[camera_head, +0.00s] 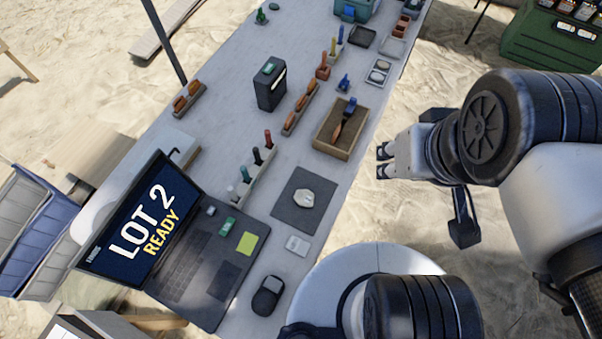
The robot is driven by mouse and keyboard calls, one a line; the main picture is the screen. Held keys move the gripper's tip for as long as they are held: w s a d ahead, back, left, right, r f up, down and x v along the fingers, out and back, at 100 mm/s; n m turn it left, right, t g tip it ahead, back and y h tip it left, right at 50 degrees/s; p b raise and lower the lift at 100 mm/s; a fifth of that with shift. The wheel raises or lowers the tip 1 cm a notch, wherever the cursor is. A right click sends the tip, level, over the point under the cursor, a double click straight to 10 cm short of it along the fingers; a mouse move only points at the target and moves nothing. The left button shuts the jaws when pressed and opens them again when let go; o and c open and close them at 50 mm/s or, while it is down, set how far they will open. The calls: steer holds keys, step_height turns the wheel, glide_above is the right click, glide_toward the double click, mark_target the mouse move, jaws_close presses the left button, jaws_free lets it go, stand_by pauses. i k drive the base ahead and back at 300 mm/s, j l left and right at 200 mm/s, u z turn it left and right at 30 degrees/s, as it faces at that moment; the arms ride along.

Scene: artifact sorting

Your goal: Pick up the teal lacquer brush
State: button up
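A pale rack (262,176) stands on the grey table left of centre, with several upright handled tools in a row. Near its lower end are a dark teal-green handle (245,173) and a paler grey-teal one (231,191). Either could be the teal lacquer brush; they are too small to tell. A black handle (257,156) and a red-brown one (267,138) stand farther up the row. My gripper (382,162) is right of the table's edge, well apart from the rack. Its two fingers are apart with nothing between them.
A laptop (190,263) reading "LOT 2 READY" stands below the rack. A dark mat (280,214) with a pale piece lies right of it. A sand-filled wooden tray (323,147) with a blue-handled tool, a black box (262,92) and an orange-filled rack (288,131) stand above.

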mark_target(243, 169)
steer(key=u, duration=0.7)
steer(key=k, duration=0.35)
